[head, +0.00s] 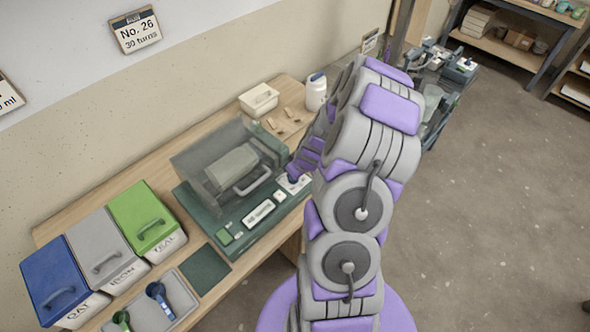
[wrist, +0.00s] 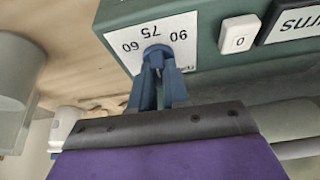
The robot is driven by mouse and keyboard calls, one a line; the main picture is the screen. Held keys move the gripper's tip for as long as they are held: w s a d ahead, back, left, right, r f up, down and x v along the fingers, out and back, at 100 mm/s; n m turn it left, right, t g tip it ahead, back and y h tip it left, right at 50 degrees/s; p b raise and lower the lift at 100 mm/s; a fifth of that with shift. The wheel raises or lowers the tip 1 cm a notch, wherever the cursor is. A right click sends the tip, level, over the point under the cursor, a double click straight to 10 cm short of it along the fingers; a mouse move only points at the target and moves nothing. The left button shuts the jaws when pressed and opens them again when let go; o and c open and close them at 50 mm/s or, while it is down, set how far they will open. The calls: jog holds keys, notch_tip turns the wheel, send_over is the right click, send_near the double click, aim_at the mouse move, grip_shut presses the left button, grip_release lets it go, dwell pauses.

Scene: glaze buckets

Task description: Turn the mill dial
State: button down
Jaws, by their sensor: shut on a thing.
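The mill (head: 238,190) is a dark green machine with a clear cover over a grey drum, standing on the wooden bench. Its dial (wrist: 156,56) is a dark blue knob on a white plate marked 60, 75 and 90. In the wrist view the plate appears upside down. My gripper (wrist: 157,78) is shut on the dial, with its blue fingers on either side of the knob. In the head view my gripper (head: 295,176) is at the mill's front right corner, where my arm partly hides it and the dial. The exact setting is hard to tell.
Blue, grey and green lidded bins (head: 103,258) stand at the left of the bench. A grey tray (head: 180,296) with scoops lies in front of them. A white tub (head: 259,99) and a white jar (head: 316,92) stand behind the mill. A white button (wrist: 239,35) is beside the dial.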

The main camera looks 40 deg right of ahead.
jog(key=m+p, duration=0.1)
jog(key=m, duration=0.1)
jog(key=m+h+p, duration=0.1)
jog(key=p, duration=0.1)
jog(key=m+h+p, duration=0.1)
jog(key=m+p, duration=0.1)
jog(key=shift+w+a+r+m, duration=0.15)
jog(key=shift+r+m, duration=0.15)
jog(key=m+p, duration=0.2)
jog(key=m+g+h+p, duration=0.1)
jog(key=p, duration=0.1)
jog(key=shift+f+m+p, duration=0.2)
jog(key=shift+m+p, duration=0.1)
jog(key=shift+m, duration=0.1)
jog(key=shift+h, duration=0.3)
jog(key=c, duration=1.1)
grip_release()
jog(key=shift+f, duration=0.1)
jog(key=shift+a, duration=0.1)
